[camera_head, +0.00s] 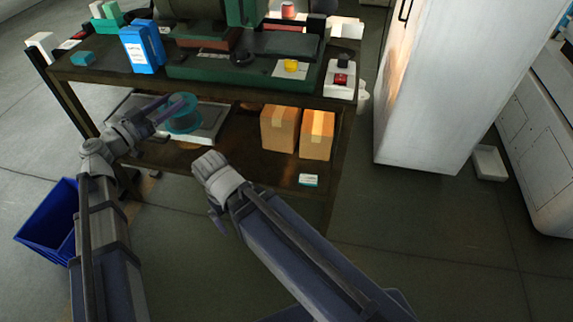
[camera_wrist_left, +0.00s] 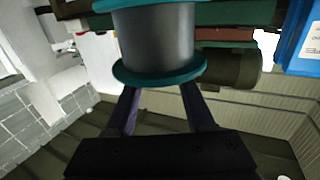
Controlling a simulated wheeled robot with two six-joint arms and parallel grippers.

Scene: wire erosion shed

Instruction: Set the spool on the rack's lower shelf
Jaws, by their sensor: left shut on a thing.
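The spool has teal flanges and a dark grey barrel. In the head view the spool (camera_head: 184,124) is at the left part of the rack, in front of the lower shelf. My left gripper (camera_head: 178,105) reaches in from the left and is shut on the spool. The left wrist view shows the spool (camera_wrist_left: 158,40) between both fingers, its upper end cut off by the frame. The rack's lower shelf (camera_head: 245,158) is dark brown; whether the spool touches it cannot be told. My right gripper (camera_head: 215,195) is in front of the rack, its jaws unclear.
Two cardboard boxes (camera_head: 280,128) and a small white-teal box (camera_head: 308,180) stand on the lower shelf's right. A pale grey tray (camera_head: 214,117) lies behind the spool. The upper shelf (camera_head: 100,76) holds a green machine and blue boxes (camera_head: 139,52). A blue bin (camera_head: 45,225) is at left.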

